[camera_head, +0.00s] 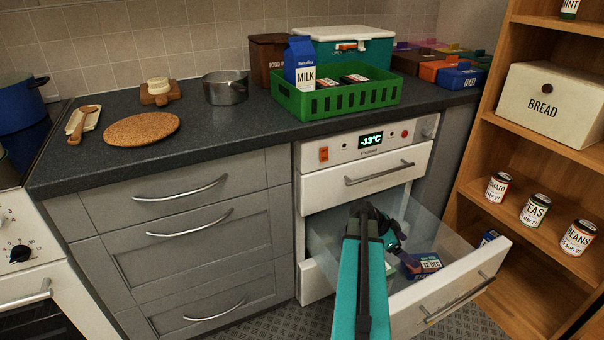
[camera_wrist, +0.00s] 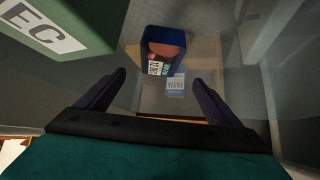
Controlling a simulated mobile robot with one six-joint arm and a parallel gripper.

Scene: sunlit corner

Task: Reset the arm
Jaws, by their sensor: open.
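My arm reaches down over the pulled-out freezer drawer (camera_head: 440,304). My gripper (camera_head: 392,238) is at its end, over the inside of the drawer. In the wrist view my gripper (camera_wrist: 158,77) has its two dark fingers spread wide, with nothing held between them. A dark blue packet (camera_wrist: 163,50) with a printed label lies beyond the fingertips, apart from them. In the head view a blue packet marked DEC (camera_head: 424,265) lies on the drawer floor, and another packet (camera_head: 488,238) sits at its right side.
The counter above holds a green crate (camera_head: 340,99) with a milk carton (camera_head: 300,64), a pot (camera_head: 226,88) and a cork mat (camera_head: 140,129). A wooden shelf (camera_head: 515,130) with cans and a bread box (camera_head: 552,103) stands close on the right. Open air lies above the drawer.

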